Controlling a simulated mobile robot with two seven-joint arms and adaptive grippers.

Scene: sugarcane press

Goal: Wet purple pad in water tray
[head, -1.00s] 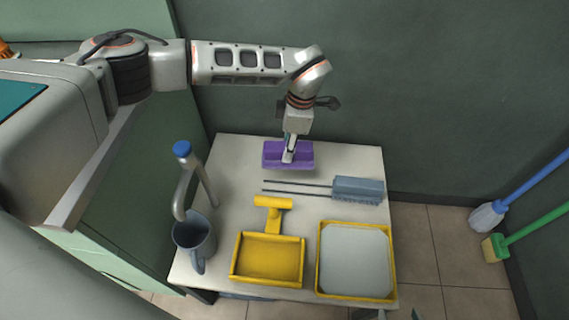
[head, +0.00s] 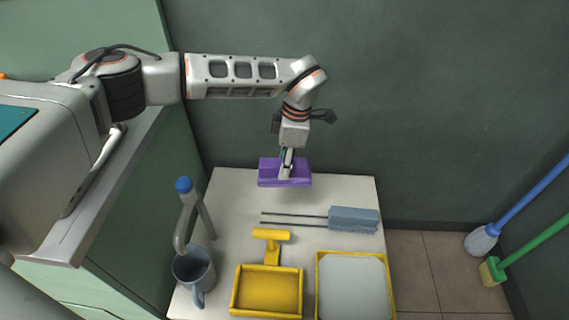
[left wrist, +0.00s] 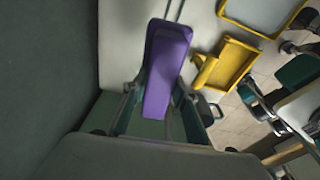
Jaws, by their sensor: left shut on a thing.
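The purple pad (head: 269,176) is a block held at the back edge of the white table, and it overlaps that edge in the head view. My left gripper (head: 286,172) is shut on it from above. In the left wrist view the pad (left wrist: 166,66) lies lengthwise between the fingers of the left gripper (left wrist: 158,105). The pad appears raised off the table. The water tray (head: 355,255), yellow-rimmed with a pale grey inside, is at the front right of the table, apart from the pad. Its front is cut off in the head view. I cannot make out my right gripper.
A grey-blue brush (head: 353,218) with two thin rods lies between pad and tray. A yellow dustpan (head: 268,290) is left of the tray. A blue-grey mug (head: 193,268) stands under a blue-topped tap (head: 184,185). Blue and green-handled brushes (head: 481,240) lean at right.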

